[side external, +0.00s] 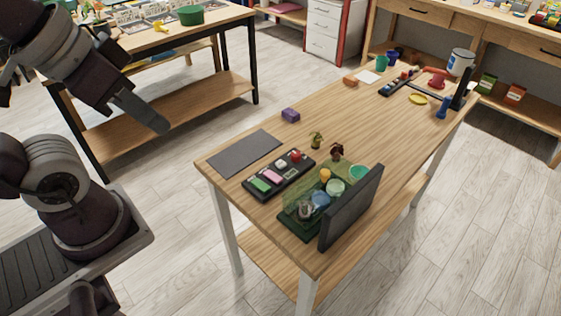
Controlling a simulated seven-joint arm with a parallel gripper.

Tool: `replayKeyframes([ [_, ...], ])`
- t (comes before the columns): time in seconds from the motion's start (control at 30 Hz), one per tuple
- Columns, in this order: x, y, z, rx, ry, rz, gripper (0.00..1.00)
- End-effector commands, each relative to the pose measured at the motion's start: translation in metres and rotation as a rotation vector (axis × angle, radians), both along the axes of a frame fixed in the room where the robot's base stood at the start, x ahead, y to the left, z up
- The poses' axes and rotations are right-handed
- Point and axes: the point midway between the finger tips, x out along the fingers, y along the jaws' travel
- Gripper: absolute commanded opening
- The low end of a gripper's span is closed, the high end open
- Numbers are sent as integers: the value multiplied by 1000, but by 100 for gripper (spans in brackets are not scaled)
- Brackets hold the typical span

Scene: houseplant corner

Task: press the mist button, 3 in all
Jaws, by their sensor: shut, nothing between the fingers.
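A black control box (279,176) lies on the near part of the wooden table. Its top carries a green pad (261,185), a pink pad (273,176), a red knob or button (295,156) and a small pale display (291,174). I cannot read any label, so I cannot tell which of these is the mist button. My gripper (158,124) is at the upper left, well away from the box and up in the air. It is shut and empty, with its tip pointing down to the right.
A green tray (291,228) with small pots and a dark upright panel (350,207) stand beside the box. A dark grey mat (244,153), a purple block (290,115) and small plants (317,140) are near. Cups and tools occupy the far end; the table's middle is clear.

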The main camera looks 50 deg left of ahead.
Motion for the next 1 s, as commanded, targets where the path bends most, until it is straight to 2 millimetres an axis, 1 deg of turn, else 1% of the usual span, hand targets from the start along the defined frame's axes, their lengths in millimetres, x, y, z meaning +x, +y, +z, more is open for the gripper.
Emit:
replayKeyframes([
  [0.63, 0, 0, 0, 0, 0, 0, 0],
  [0.7, 5, 1, 0, 3, -1, -4, 0],
  [0.77, 17, 3, 0, 10, -7, -12, 0],
  [0.83, 42, 8, -3, 25, -19, -28, 0],
  [0.97, 103, 20, -16, 78, -58, -75, 0],
  [1.0, 122, 25, -22, 98, -71, -92, 0],
])
